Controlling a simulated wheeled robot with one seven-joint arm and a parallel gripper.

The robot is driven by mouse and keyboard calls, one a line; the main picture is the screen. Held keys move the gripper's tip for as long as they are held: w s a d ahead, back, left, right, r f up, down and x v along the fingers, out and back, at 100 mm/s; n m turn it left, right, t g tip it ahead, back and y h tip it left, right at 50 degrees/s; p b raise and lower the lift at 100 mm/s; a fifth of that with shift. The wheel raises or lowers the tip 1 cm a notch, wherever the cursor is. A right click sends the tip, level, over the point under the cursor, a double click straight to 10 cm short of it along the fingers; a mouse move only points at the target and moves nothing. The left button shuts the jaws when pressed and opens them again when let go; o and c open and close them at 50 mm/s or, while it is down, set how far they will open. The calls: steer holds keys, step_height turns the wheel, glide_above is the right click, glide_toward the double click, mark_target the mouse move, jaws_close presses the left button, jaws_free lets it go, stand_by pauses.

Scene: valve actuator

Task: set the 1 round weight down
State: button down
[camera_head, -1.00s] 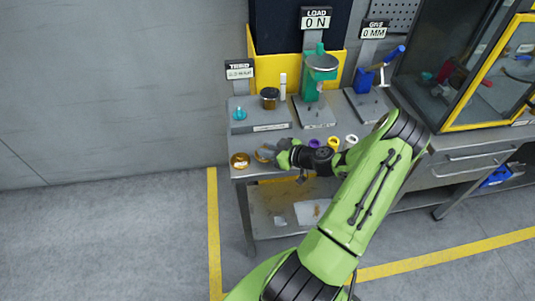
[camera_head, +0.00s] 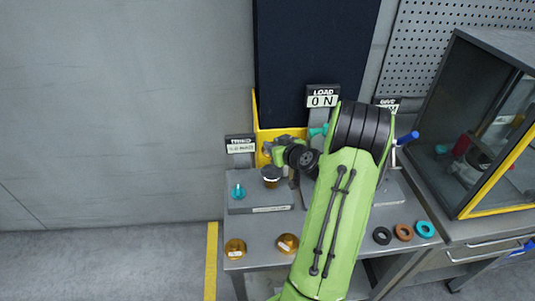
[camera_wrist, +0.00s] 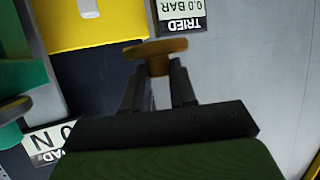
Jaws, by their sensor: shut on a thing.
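A brown-gold round weight (camera_wrist: 155,48), seen nearly edge-on with a short stem, is at the tips of my gripper (camera_wrist: 160,74) in the wrist view. The two dark fingers are closed about its stem. In the head view my gripper (camera_head: 270,148) is over the back of the bench, above a dark and gold round piece (camera_head: 271,176) on the grey block. The held weight is not clear there. Two more gold round weights, one left (camera_head: 235,248) and one right (camera_head: 287,244), lie on the front of the bench.
A teal knob (camera_head: 238,191) stands on the grey block (camera_head: 262,206), by the TRIED sign (camera_head: 240,145). Black (camera_head: 382,236), brown (camera_head: 403,232) and teal (camera_head: 425,229) rings lie at the front right. My arm hides the bench's middle. A yellow-framed cabinet stands right.

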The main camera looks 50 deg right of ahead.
mark_target(274, 174)
steer(key=shift+w+d+r, duration=0.15)
steer(key=shift+w+d, duration=0.05)
steer(key=shift+d, duration=0.1)
step_height(274, 174, down, 9)
steer(key=shift+s+a+f, duration=0.15)
steer(key=shift+s+a, duration=0.1)
steer(key=shift+f+b, duration=0.25)
steer(key=shift+b, duration=0.25)
steer(key=c, duration=0.9)
jaws_free()
steer(key=shift+r, duration=0.1)
